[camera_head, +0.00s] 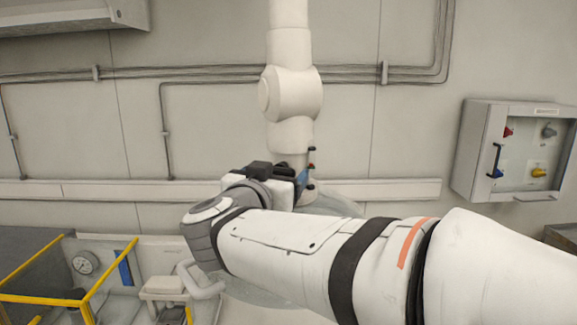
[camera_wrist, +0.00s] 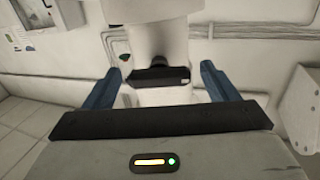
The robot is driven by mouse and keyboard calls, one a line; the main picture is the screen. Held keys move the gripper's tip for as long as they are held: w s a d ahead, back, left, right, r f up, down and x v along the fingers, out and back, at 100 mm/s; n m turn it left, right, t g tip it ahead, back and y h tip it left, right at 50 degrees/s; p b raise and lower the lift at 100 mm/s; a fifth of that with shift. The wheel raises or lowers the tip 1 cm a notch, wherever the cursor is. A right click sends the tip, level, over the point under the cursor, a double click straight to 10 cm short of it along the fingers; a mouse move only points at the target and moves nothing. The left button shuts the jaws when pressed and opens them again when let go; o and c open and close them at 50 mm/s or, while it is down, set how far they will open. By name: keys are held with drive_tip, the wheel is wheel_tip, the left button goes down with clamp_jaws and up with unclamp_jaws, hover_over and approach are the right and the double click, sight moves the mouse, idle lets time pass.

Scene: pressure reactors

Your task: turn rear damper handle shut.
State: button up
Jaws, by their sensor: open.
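A white vertical duct (camera_head: 289,45) with a rounded joint comes down in front of the wall. In the wrist view, a black bar-shaped handle (camera_wrist: 160,77) on a dark round hub stands out from the white duct (camera_wrist: 152,28). It lies crosswise between the two blue fingers of my gripper (camera_wrist: 162,82). The fingers are apart, with gaps visible between them and the bar's ends. In the head view, my gripper (camera_head: 305,175) is at the lower duct, and my wrist partly hides that area. Whether this handle is the rear one cannot be told.
A wall box (camera_head: 483,150) with coloured knobs hangs at the right. Yellow rails (camera_head: 112,265) and a round gauge (camera_head: 85,262) stand at the lower left. A pale wall ledge (camera_head: 130,190) and pipes (camera_head: 200,72) run behind the duct.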

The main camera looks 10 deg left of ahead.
drive_tip(key=shift+w+d, duration=0.1)
drive_tip(key=shift+w, duration=0.5)
